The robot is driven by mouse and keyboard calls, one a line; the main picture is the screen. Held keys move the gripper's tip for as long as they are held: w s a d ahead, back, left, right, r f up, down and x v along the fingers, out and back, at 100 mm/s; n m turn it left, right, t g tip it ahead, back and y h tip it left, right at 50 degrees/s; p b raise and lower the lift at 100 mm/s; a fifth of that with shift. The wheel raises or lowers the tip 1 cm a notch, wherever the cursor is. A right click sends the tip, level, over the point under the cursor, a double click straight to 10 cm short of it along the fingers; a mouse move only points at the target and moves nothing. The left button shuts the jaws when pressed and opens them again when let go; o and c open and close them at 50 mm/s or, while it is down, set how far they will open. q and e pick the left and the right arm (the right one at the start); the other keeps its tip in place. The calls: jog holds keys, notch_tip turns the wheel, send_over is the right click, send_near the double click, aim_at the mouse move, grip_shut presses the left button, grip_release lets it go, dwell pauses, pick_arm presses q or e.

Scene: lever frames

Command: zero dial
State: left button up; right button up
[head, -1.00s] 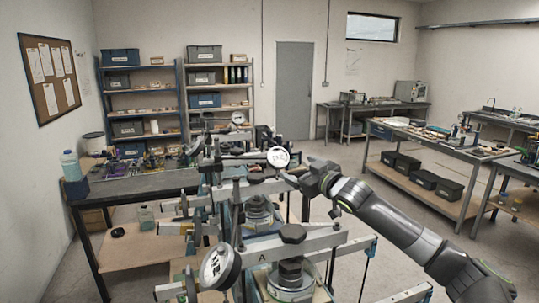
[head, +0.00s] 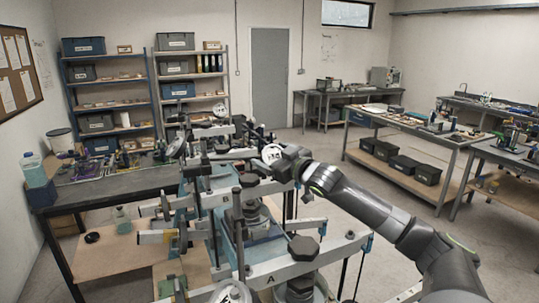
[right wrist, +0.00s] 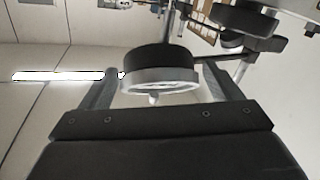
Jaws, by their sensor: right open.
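A round white-faced dial gauge (head: 271,153) stands at the middle lever frame in the head view. My right gripper (head: 278,164) is right at it, coming from the right. In the right wrist view the dial (right wrist: 160,80), with a black rim and pale ring, sits between two spread fingers (right wrist: 162,92); gaps show on both sides. Its face is seen edge-on, so the needle cannot be read. Another dial (head: 231,292) is cut off at the bottom edge, and a third (head: 220,110) stands farther back. My left gripper is not in view.
The lever frames' pale beams (head: 270,272), dark knobs (head: 303,248) and posts crowd the space left of and below my right arm. A dark bench (head: 110,188) with a bottle (head: 33,168) stands at the left. Open floor lies to the right.

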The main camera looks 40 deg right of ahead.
jog(key=shift+s+r, duration=0.1)
jog(key=shift+s, duration=0.15)
jog(key=shift+s+r, duration=0.1)
jog(key=shift+s, duration=0.1)
jog(key=shift+c, duration=2.5)
jog(key=shift+w, duration=0.1)
jog(key=c, duration=0.5)
jog(key=shift+f+m+h+b, duration=0.2)
jog(key=shift+m+h+b, duration=0.1)
jog(key=shift+m+b, duration=0.15)
jog(key=shift+m+h+b, duration=0.3)
jog(key=shift+m, duration=0.15)
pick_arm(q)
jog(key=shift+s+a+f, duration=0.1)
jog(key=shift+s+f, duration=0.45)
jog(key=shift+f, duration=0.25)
pick_arm(e)
jog(key=shift+r, duration=0.1)
